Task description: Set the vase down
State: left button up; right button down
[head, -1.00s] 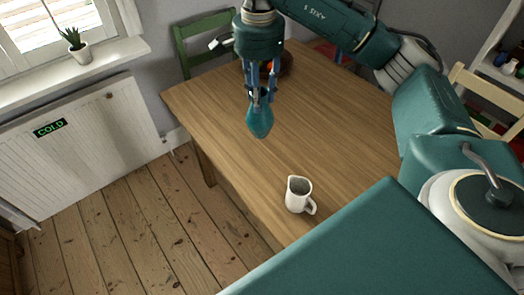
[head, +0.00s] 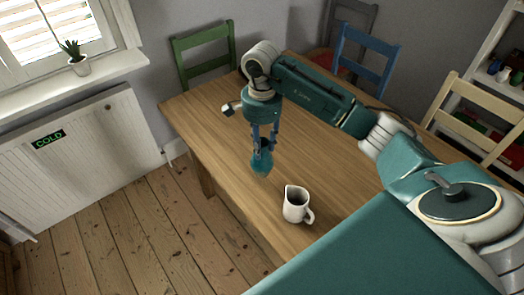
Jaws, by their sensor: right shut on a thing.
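The teal vase (head: 261,163) hangs roughly upright below my right gripper (head: 263,146), which is shut on its upper part. The fingers hide some of the vase's neck. It is over the left part of the wooden table (head: 205,112), behind and left of a white jug (head: 297,205). I cannot tell whether its base touches the tabletop. My left gripper is not in view.
The white jug stands near the table's front edge, close to the vase. Bare tabletop lies left of and behind the vase. A green chair (head: 203,44), a blue chair (head: 364,58) and a cream chair (head: 478,107) stand around the table.

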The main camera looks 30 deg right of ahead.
aim_at(262, 159)
notch_tip(262, 159, down, 3)
jog(key=shift+f+p, duration=0.15)
jog(key=shift+p, duration=0.2)
jog(key=shift+f, duration=0.25)
jog(key=c, duration=1.2)
grip_release()
